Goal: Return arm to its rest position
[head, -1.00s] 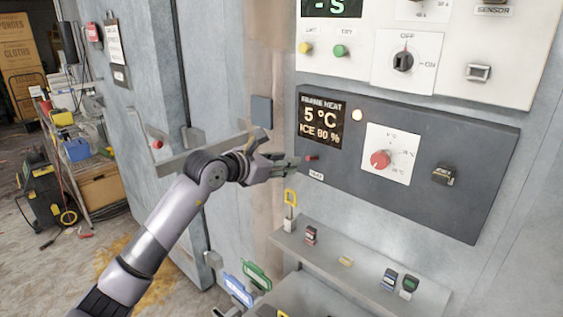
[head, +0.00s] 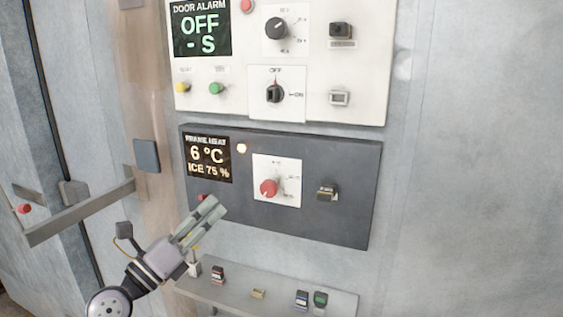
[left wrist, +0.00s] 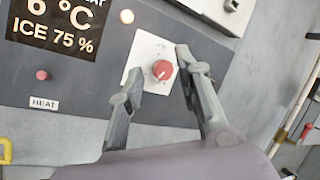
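My left gripper (head: 207,221) is in front of the lower edge of the dark frame heat panel (head: 345,222) in the head view. Its two fingers are apart and nothing is between them. The left wrist view shows the fingers (left wrist: 157,68) spread, with the red knob (left wrist: 162,69) on its white plate behind and between their tips; they look clear of it. The panel's display (head: 208,158) reads 6 °C and ICE 75 %, and a lamp (head: 241,148) beside it glows. The red HEAT button (left wrist: 41,75) is left of the fingers. My right gripper is not in view.
Above is the white door alarm panel (head: 358,62), its display (head: 201,28) reading OFF and -S. A narrow shelf (head: 240,300) with several small items juts out below the gripper. A metal door handle (head: 85,212) sticks out at left. The wall at right is bare.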

